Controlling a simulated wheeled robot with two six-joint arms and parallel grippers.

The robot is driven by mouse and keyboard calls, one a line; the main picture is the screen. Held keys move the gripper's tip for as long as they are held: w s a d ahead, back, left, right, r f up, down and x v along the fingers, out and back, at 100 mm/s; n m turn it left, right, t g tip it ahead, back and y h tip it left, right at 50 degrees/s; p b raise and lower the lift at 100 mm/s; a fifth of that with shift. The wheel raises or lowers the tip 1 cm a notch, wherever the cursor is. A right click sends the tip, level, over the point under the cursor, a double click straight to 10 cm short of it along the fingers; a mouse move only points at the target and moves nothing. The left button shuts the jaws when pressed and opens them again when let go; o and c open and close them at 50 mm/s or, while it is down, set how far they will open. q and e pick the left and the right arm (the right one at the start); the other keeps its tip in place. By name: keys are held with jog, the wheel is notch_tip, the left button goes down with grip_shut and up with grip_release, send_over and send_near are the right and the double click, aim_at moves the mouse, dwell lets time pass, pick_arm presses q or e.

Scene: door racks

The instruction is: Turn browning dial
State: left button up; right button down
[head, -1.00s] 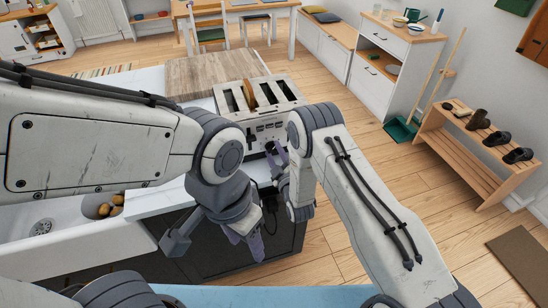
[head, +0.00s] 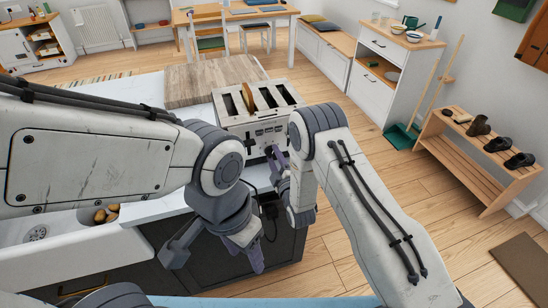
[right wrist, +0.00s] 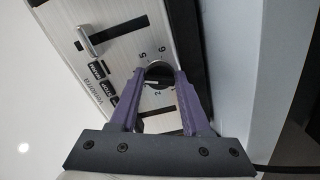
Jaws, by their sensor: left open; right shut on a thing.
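The silver toaster (head: 238,116) stands on the white counter with a slice of bread (head: 248,99) in one slot. In the right wrist view its browning dial (right wrist: 158,72) is a dark round knob with numbers around it. My right gripper (right wrist: 160,76) is shut on the dial, with one purple finger on each side of it. In the head view my right gripper (head: 275,153) is at the toaster's front, and the dial cannot be made out. My left gripper (head: 215,262) is open and empty, low in front of the counter, away from the toaster.
A lever (right wrist: 97,41) and dark labelled buttons (right wrist: 101,84) sit beside the dial. A wooden board (head: 200,83) lies behind the toaster. A sink (head: 70,222) is at left. Open wooden floor lies to the right, with a shoe rack (head: 470,160).

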jog(key=shift+c, duration=1.8)
grip_release()
jog(key=shift+s+d+f, duration=0.1)
jog(key=shift+s+d, duration=0.05)
jog(key=shift+s, duration=0.35)
jog(key=b+v, duration=0.3)
jog(key=v, duration=0.6)
jog(key=shift+s, duration=0.2)
